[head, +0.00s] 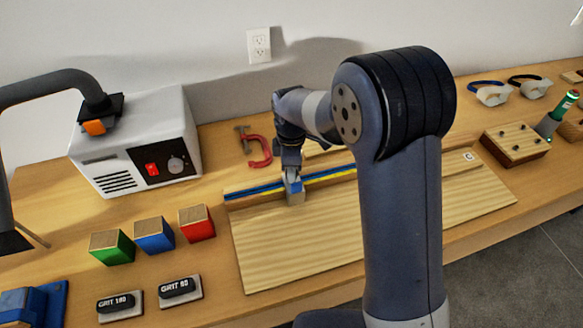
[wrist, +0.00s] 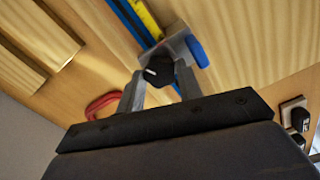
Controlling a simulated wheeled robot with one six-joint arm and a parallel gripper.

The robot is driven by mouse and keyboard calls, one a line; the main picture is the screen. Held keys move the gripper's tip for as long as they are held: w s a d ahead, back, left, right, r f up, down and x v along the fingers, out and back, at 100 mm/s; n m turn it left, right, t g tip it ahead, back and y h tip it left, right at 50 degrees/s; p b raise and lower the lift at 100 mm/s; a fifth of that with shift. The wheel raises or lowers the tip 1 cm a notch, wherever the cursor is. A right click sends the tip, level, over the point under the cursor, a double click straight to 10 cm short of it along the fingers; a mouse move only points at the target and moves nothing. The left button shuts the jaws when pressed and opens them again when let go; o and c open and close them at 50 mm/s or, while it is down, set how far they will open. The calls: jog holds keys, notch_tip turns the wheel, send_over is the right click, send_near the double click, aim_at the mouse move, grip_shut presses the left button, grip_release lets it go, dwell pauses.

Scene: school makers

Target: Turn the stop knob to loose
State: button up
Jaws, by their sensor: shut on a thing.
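The stop block (head: 296,199) sits on the fence (head: 333,174) with blue and yellow strips, along the back of the wooden board. In the wrist view, the black stop knob (wrist: 161,71) with a white pointer line is on the grey stop block (wrist: 179,43), between my fingers. My gripper (wrist: 160,82) is shut on the knob; in the head view my gripper (head: 291,178) is directly above the stop block. A blue piece (wrist: 197,51) shows beside the block. No loose or tight marking can be read.
A red clamp (head: 259,152) lies behind the fence. A grey machine (head: 138,145) with a red switch stands left. Green (head: 111,246), blue (head: 154,235) and red (head: 196,223) blocks sit left of the board (head: 290,255). The board's front is clear.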

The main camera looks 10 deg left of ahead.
jog(key=n, duration=0.7)
jog(key=shift+r, duration=0.1)
dwell(0.5)
jog(key=o, duration=0.7)
notch_tip(320, 180, up, 11)
jog(key=shift+b, duration=0.4)
